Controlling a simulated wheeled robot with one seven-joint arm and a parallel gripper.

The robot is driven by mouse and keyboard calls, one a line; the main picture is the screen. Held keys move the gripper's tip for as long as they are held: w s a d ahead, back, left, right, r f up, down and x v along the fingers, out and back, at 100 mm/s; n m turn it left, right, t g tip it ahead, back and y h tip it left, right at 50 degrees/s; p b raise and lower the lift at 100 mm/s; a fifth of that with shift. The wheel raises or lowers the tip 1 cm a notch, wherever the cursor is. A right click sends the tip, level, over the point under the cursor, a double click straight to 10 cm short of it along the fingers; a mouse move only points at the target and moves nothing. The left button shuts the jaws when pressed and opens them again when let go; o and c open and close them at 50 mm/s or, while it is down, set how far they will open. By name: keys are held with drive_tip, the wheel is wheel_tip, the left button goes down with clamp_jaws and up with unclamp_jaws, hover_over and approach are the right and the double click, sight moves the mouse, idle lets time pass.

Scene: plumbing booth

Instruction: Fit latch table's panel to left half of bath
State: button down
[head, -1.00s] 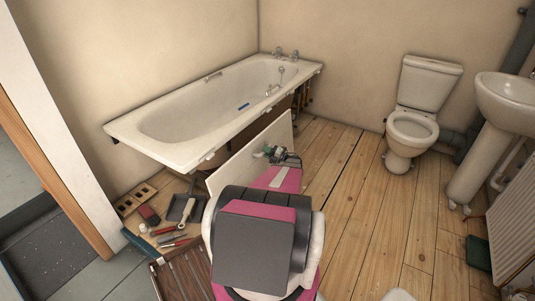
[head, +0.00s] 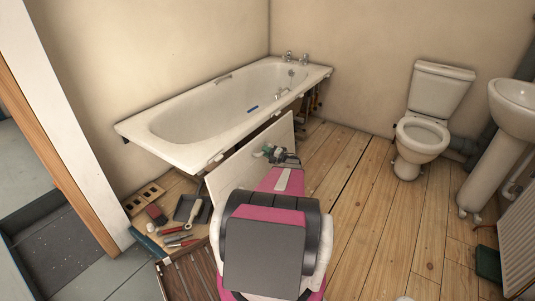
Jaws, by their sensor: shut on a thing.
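The white bath (head: 215,116) stands along the back-left wall, its long front side open beneath the rim. A flat cream panel (head: 232,168) stands upright, slightly tilted in the picture, in front of the bath's open side. Its top edge slants up to the right. My gripper (head: 275,154) is at the panel's near face, toward its right part, shut on it by a small green fitting. The fingertips are small and partly hidden by my arm. The panel's lower edge is hidden behind my arm. I cannot tell whether the panel touches the bath.
Tools, a dark tray (head: 190,207) and a brick (head: 145,198) lie on a low wooden surface at the left. A dark slatted wooden thing (head: 188,277) is at the front left. The toilet (head: 423,132) and basin (head: 513,108) stand right. The middle floorboards are clear.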

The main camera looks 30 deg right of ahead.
sight(260, 151)
drive_tip(key=shift+w+a, duration=0.35)
drive_tip(key=shift+w, duration=0.5)
drive_tip(key=shift+w+a, duration=0.35)
drive_tip(key=shift+w, duration=0.55)
drive_tip(key=shift+w+a, duration=0.35)
drive_tip(key=shift+w, duration=0.5)
drive_tip(key=shift+w+f, duration=0.1)
drive_tip(key=shift+f, duration=0.2)
drive_tip(key=shift+a+f, duration=0.1)
drive_tip(key=shift+w+a+f, duration=0.15)
drive_tip(key=shift+w+f, duration=0.05)
drive_tip(key=shift+w, duration=0.2)
drive_tip(key=c, duration=0.9)
unclamp_jaws()
drive_tip(key=shift+w, duration=0.1)
drive_tip(key=shift+f, duration=0.1)
drive_tip(key=v, duration=1.1)
drive_tip(key=shift+r, duration=0.2)
